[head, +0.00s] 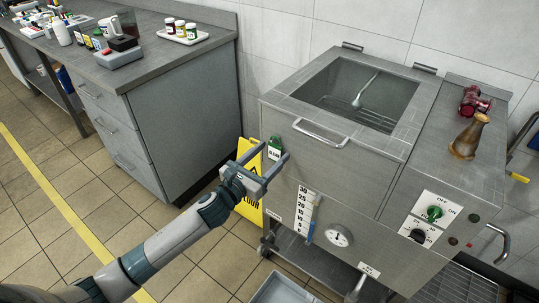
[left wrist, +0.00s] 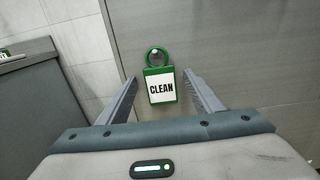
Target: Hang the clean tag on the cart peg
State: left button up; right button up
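The clean tag (head: 274,152) is a green-framed white plate with a green ring on top. It hangs upright against the steel front of the mixer cart (head: 350,180). In the left wrist view the tag (left wrist: 161,88) reads CLEAN, and a small pale peg end (left wrist: 154,51) shows inside its ring. My left gripper (head: 275,149) is open, with one finger on each side of the tag. In the left wrist view gaps show between the tag and both fingers (left wrist: 162,95). My right gripper is not in view.
A yellow floor sign (head: 250,207) stands behind my left gripper, beside the cart. A grey counter (head: 185,110) with bottles stands at the left. A grey bin (head: 280,290) is below.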

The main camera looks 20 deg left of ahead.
pick_arm(q)
jog(key=shift+s, duration=0.1)
jog(key=shift+s+a, duration=0.2)
jog(key=shift+s, duration=0.25)
jog(key=b+v, duration=0.2)
jog(key=v, duration=1.4)
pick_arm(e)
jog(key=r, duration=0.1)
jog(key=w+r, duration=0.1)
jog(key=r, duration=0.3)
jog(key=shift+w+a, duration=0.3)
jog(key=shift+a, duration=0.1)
pick_arm(q)
jog(key=shift+s, duration=0.15)
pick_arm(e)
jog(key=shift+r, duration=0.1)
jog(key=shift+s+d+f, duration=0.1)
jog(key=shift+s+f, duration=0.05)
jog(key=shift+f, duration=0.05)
